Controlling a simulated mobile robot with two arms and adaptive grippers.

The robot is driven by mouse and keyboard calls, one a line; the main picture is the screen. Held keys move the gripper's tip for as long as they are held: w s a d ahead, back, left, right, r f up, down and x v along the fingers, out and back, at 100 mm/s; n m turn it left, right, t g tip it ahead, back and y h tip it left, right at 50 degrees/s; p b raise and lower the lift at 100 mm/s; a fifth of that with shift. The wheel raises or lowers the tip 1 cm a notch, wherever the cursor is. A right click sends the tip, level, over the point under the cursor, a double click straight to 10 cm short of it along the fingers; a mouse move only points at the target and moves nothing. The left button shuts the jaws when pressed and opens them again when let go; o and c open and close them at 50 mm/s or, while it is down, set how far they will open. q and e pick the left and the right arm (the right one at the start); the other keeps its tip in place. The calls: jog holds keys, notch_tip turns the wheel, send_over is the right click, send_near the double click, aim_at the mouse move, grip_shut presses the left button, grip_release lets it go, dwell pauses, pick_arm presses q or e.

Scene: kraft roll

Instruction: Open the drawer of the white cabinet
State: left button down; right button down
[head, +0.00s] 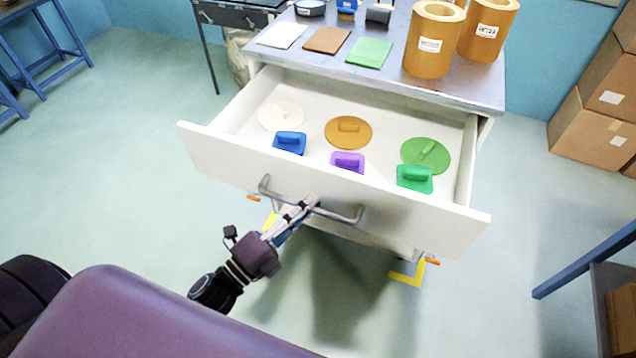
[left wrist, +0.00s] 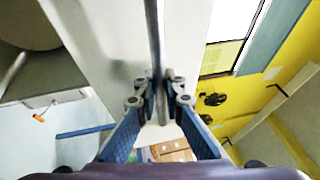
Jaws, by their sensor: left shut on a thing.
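The white cabinet has a grey top (head: 390,82), and its white drawer (head: 215,155) stands pulled far out. A grey bar handle (head: 345,213) runs across the drawer front. My left gripper (head: 306,205) is shut on the handle, a little left of its middle. In the left wrist view the fingers (left wrist: 160,95) close on the handle bar (left wrist: 153,35) from both sides. Inside the drawer lie a white disc (head: 281,116), an orange disc (head: 348,132) and a green disc (head: 426,154). Blue (head: 289,142), purple (head: 348,161) and green (head: 414,178) handled blocks lie nearer the front. My right gripper is not in view.
Two brown rolls (head: 434,45) and several flat pads (head: 326,40) are on the cabinet top. Cardboard boxes (head: 585,130) are stacked at right. A blue-framed table (head: 600,262) stands at lower right. Yellow marks (head: 405,278) are on the floor, which is open at left.

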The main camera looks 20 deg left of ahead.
pick_arm(q)
jog(key=s, duration=0.8)
jog(key=shift+s+a, duration=0.15)
jog(key=shift+s, duration=0.05)
jog(key=c, duration=2)
grip_release()
jog(key=v, duration=1.2)
